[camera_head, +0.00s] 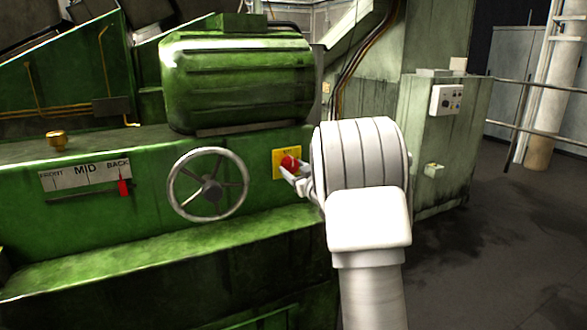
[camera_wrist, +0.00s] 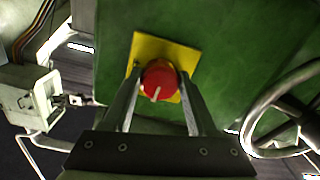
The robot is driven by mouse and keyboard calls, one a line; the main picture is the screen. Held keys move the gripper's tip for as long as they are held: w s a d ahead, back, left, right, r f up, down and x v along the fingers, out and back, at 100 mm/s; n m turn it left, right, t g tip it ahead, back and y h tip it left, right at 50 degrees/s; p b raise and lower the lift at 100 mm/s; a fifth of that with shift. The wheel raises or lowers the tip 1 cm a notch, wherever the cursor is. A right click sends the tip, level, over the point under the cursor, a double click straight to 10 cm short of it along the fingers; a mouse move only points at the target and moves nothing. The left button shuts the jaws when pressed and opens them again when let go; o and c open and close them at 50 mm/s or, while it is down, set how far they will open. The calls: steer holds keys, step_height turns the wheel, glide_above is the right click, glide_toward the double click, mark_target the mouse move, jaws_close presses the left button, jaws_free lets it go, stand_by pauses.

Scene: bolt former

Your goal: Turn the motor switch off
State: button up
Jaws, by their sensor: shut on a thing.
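The motor switch is a red round knob (camera_wrist: 158,80) on a yellow plate (camera_wrist: 190,57) fixed to the green machine's side. In the wrist view a pale mark on the knob points down, slightly left. In the head view the knob (camera_head: 289,163) sits on the yellow plate (camera_head: 278,154), right of the handwheel. My gripper (camera_wrist: 160,88) has one finger on each side of the knob and is shut on it. It also shows in the head view (camera_head: 294,172), partly hidden by my arm. Any lettering on the plate is too small to read.
A spoked handwheel (camera_head: 208,184) stands out left of the switch. A red lever (camera_head: 124,187) hangs by a FRONT/MID/BACK label at far left. A green motor housing (camera_head: 238,80) is above. A control cabinet (camera_head: 436,140) stands at right, with open floor (camera_head: 500,240) beside it.

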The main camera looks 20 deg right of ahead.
steer(key=m+p, duration=0.2)
steer(key=m, duration=0.2)
steer(key=shift+r, duration=0.15)
steer(key=m+p, duration=0.3)
steer(key=m, duration=0.1)
steer(key=shift+a+m, duration=0.1)
steer(key=shift+m, duration=0.2)
steer(key=m+p, duration=0.2)
steer(key=m, duration=0.2)
steer(key=shift+p, duration=0.3)
steer(key=shift+a+m+p, duration=0.15)
steer(key=shift+m+p, duration=0.95)
steer(key=shift+m, duration=1.2)
steer(key=o, duration=1.4)
steer(key=shift+c, duration=0.2)
steer(key=s+p, duration=0.1)
steer(key=s, duration=1.6)
steer(key=shift+s+d, duration=0.25)
steer(key=shift+d, duration=0.05)
